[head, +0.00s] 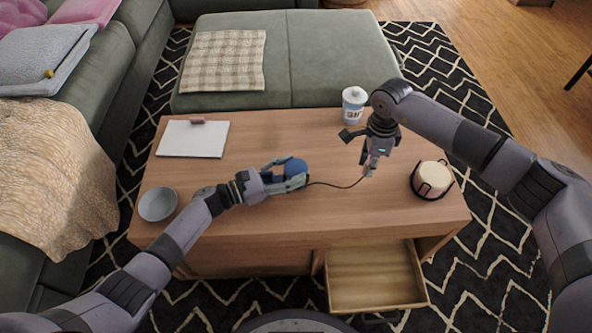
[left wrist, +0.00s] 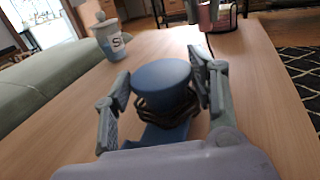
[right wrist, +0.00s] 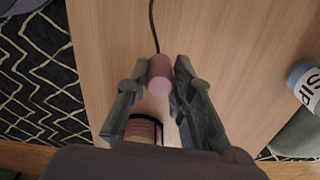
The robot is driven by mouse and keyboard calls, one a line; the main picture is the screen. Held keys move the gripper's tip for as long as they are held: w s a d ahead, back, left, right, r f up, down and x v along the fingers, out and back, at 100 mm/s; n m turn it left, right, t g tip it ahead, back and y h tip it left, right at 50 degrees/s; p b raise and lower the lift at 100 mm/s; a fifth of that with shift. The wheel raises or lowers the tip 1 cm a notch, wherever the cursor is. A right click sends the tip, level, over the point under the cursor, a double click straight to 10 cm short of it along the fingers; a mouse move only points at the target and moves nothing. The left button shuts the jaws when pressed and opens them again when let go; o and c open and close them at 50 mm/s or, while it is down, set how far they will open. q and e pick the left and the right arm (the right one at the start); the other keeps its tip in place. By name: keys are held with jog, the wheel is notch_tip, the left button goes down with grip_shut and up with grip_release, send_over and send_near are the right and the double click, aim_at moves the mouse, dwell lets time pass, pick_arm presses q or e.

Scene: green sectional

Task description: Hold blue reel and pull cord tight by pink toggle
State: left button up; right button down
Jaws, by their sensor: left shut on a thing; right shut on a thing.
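The blue reel (head: 295,167) stands on the wooden coffee table, with dark cord wound around its core in the left wrist view (left wrist: 163,82). My left gripper (head: 298,176) is shut on the reel, one finger on each side. A dark cord (head: 336,186) runs from the reel to the right, sagging slightly in a shallow curve. The pink toggle (right wrist: 160,75) is at the cord's end. My right gripper (head: 367,170) is shut on the toggle, pointing down, with the toggle between its fingertips in the right wrist view. The toggle is mostly hidden in the head view.
A candle in a dark holder (head: 432,179) stands close to the right of my right gripper. A white lidded jar (head: 353,104) stands behind it. A bowl (head: 157,204) and a notepad (head: 193,139) are at left. A drawer (head: 375,277) hangs open in front.

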jog(key=shift+d, duration=0.15)
jog(key=shift+s+d, duration=0.1)
jog(key=shift+d, duration=1.05)
jog(key=shift+d, duration=0.8)
jog(key=shift+d, duration=0.4)
jog(key=shift+a, duration=0.15)
dwell(0.5)
jog(key=shift+a, duration=0.9)
jog(key=shift+a, duration=0.15)
jog(key=shift+a, duration=2.35)
